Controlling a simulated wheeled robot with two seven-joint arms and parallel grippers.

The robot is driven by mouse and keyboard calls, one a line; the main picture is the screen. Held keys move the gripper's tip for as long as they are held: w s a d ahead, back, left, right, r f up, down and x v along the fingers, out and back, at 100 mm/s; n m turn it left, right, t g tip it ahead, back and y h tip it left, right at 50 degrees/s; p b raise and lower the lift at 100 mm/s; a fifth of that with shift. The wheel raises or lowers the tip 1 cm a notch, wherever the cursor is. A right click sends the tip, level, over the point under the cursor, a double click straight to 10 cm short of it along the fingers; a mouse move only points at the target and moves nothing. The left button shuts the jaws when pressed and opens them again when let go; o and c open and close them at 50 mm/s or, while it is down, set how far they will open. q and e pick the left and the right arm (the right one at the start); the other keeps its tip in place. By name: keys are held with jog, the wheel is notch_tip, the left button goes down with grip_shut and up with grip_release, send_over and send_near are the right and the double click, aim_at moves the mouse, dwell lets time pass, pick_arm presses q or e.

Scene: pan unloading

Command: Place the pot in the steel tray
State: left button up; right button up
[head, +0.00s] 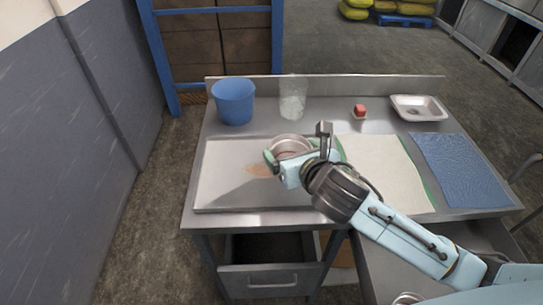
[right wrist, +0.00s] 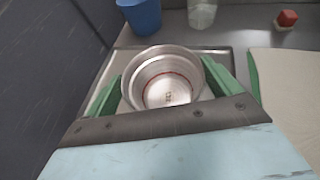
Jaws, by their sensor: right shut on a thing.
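A steel pot (head: 291,144) is held upright in my right gripper (head: 303,157). In the right wrist view the open top and the inside of the pot (right wrist: 165,80) face the camera, with the green fingers of the right gripper (right wrist: 163,88) on both sides of it. The pot is over the right part of a wide, shallow steel tray (head: 222,178), which has a brownish patch near its middle. Whether the pot's base touches the tray is hidden. The tray (right wrist: 127,62) also shows behind the pot in the right wrist view. My left gripper is not in view.
A blue bucket (head: 234,104) and a clear glass container (head: 292,102) stand behind the tray. A small red block (head: 360,110) and a pale dish (head: 418,108) are at back right. A cream cloth (head: 385,166) and a blue mat (head: 458,168) lie right of the tray. A low backsplash runs behind.

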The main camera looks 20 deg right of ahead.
jog(key=w+a+r+y+p, duration=0.1)
jog(key=w+a+r+p, duration=0.2)
jog(key=w+p, duration=0.4)
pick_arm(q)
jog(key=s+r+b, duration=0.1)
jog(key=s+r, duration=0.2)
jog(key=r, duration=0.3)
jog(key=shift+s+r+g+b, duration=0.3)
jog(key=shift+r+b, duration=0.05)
pick_arm(e)
jog(key=shift+n, duration=0.5)
jog(key=shift+w+a+f, duration=0.15)
jog(key=shift+f, duration=2.55)
jog(key=shift+w+a+f, duration=0.15)
jog(key=shift+f, duration=2.5)
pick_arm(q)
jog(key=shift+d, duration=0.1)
pick_arm(e)
jog(key=shift+f, duration=0.2)
jog(key=o, duration=0.8)
jog(key=shift+c, duration=0.2)
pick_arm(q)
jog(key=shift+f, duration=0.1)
